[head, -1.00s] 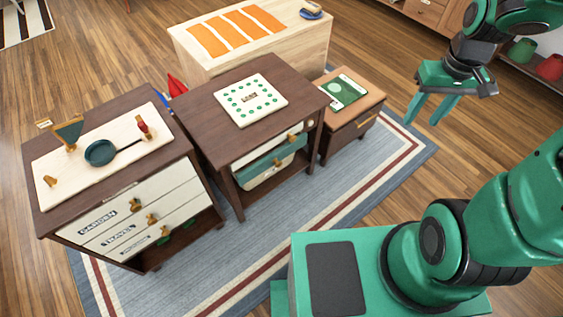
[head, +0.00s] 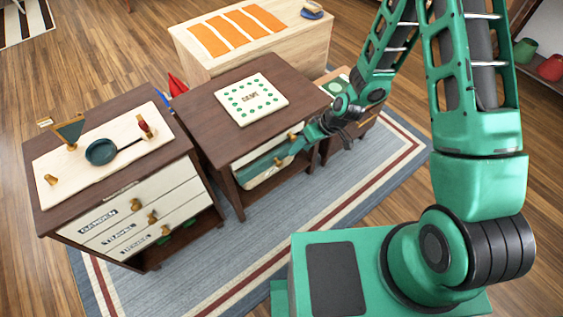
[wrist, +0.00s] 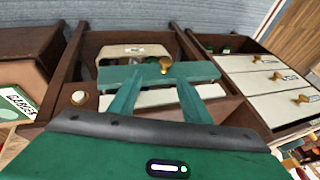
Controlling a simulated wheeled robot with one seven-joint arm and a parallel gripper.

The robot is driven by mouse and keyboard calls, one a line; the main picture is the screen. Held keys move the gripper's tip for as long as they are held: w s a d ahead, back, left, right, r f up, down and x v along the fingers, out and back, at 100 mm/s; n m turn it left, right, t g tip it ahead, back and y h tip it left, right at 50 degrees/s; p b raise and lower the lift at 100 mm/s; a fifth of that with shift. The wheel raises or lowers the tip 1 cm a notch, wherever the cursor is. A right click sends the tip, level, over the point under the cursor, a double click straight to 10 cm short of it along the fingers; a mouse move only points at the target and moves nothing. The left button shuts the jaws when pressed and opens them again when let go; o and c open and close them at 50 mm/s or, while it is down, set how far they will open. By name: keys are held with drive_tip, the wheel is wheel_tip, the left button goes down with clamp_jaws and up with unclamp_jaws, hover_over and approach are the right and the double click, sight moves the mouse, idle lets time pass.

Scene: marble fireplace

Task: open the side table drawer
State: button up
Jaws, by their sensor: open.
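The side table (head: 215,92) is dark wood and stands in the middle of the head view. Its front has a cream drawer strip (head: 253,152) with a gold knob, above a teal-and-cream front (head: 262,168). My gripper (head: 298,144) is at the right part of this front. In the wrist view, my gripper (wrist: 158,80) is open, its two teal fingers spread before a teal bar (wrist: 205,71). A gold knob (wrist: 166,64) shows between and just beyond the fingertips. I cannot tell whether the fingers touch anything. My fingers partly hide the cream strip behind them.
A dark cabinet (head: 190,150) with cream drawers stands close on the left. A small brown table with a green item (head: 336,86) stands close on the right, partly hidden by my arm. A pale wood chest (head: 190,52) is behind. Striped rug (head: 240,240) lies free in front.

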sight(282, 163)
drive_tip(key=x, duration=0.8)
drive_tip(key=a+x, duration=0.1)
drive_tip(key=x, duration=0.3)
drive_tip(key=shift+s+a+f, duration=0.15)
drive_tip(key=shift+s+a, duration=0.1)
